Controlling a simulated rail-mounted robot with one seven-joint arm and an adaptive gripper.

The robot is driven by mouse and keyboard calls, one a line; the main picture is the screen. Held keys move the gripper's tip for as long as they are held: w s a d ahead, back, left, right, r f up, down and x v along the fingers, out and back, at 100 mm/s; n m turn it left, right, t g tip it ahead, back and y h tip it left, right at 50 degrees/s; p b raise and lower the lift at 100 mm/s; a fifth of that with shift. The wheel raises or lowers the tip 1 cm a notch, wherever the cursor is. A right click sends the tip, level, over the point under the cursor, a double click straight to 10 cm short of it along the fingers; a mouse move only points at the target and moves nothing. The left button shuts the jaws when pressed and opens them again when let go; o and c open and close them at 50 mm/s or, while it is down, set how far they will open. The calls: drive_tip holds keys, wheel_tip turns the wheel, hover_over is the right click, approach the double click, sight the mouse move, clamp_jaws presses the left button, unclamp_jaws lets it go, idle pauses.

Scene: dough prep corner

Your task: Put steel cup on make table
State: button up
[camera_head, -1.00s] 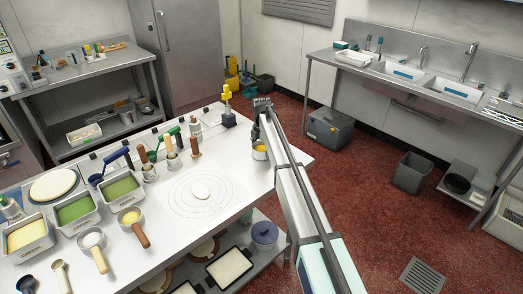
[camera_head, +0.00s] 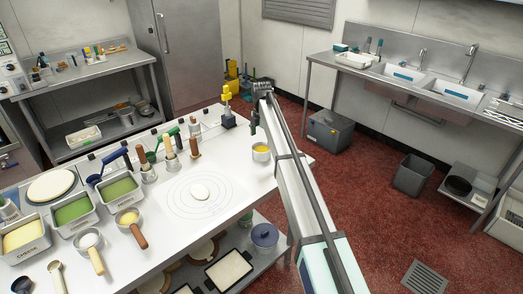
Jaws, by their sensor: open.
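A small steel cup (camera_head: 261,155) with yellow contents stands upright on the right part of the white make table (camera_head: 228,172), close to its right edge and beside my arm. My gripper (camera_head: 254,130) is above the table behind the cup, apart from it, with nothing seen in it. Its fingers are small and dark here, and partly hidden by my arm.
Tool holders (camera_head: 170,165) and a yellow-topped bottle (camera_head: 228,108) stand along the back. Food pans (camera_head: 72,210) fill the left. Bare table lies around the cup.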

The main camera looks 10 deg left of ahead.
sight(261, 151)
wheel_tip(261, 151, up, 6)
drive_tip(key=shift+f+b, duration=0.2)
drive_tip(key=shift+b, duration=0.3)
